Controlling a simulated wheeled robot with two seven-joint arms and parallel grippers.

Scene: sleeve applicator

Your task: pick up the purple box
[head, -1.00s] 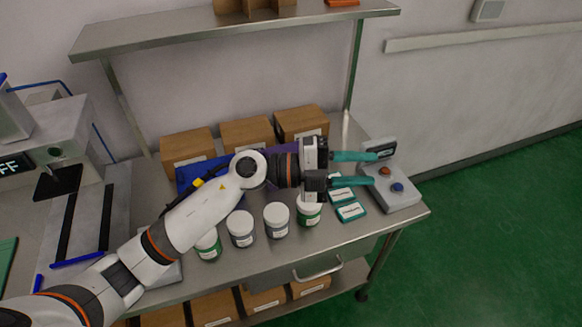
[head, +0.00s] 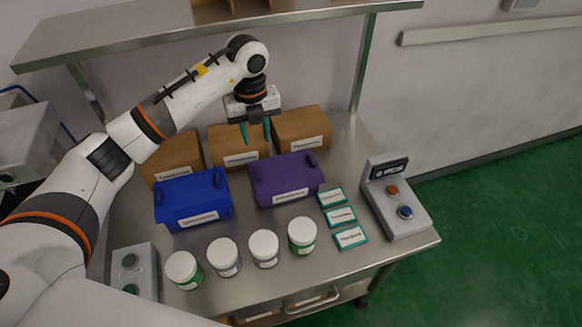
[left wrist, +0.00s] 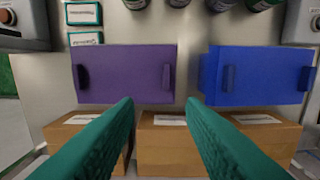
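The purple box (head: 287,180) has a white label and a small handle at each end. It sits on the steel table (head: 330,262), right of the blue box (head: 193,199). My left gripper (head: 256,138) points down above the back of the table, behind the purple box and by the middle cardboard box. In the left wrist view the purple box (left wrist: 125,73) lies beyond the two teal fingers (left wrist: 162,105), which are apart with nothing between them. The blue box (left wrist: 257,75) shows on the right there. My right gripper is not in view.
Cardboard boxes (head: 303,130) line the back under a shelf (head: 200,30). White-lidded jars (head: 263,246) stand in front. Teal-edged cards (head: 340,217) and a button console (head: 395,200) are to the right; another button unit (head: 135,270) is at front left.

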